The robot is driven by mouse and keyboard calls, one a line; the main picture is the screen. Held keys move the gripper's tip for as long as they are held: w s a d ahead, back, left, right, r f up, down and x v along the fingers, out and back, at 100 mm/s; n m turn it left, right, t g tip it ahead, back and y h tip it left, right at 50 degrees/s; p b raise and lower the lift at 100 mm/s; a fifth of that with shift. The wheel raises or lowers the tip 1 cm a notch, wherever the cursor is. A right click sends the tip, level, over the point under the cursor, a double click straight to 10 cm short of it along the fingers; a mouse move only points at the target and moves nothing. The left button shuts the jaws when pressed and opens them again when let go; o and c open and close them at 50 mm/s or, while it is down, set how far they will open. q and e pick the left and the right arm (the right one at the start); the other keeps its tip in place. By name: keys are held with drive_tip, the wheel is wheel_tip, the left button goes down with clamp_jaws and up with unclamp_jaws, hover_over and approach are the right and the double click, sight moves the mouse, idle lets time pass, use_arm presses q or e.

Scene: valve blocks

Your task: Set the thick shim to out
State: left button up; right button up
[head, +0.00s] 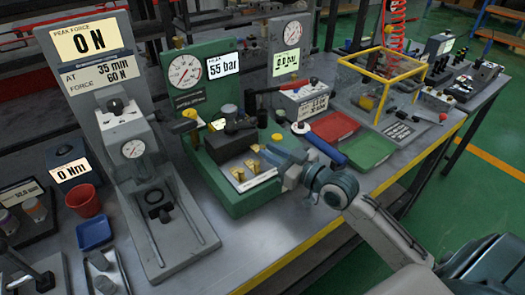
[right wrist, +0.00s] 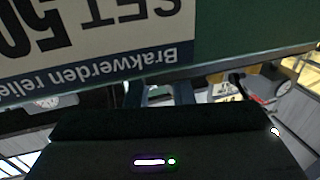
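My right gripper (head: 288,172) reaches in from the lower right. Small brass-coloured pieces (head: 238,174) lie on a light plate at the front of this rig. I cannot tell which piece, if any, is the thick shim, or how it is set. The fingers are too small and dark to show whether they are open or hold anything. In the right wrist view a large label reading "SET 50" (right wrist: 95,35) fills the top, upside down. My left gripper is not in view.
A grey press (head: 175,225) stands left of the green rig, with a red cup (head: 86,200) and blue tray (head: 94,233) beside it. A red tray (head: 333,126), green tray (head: 369,149) and yellow frame (head: 378,70) are to the right. The bench front edge is clear.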

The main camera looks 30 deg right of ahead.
sight(263, 147)
drive_tip(key=shift+x, duration=1.65)
clamp_jaws()
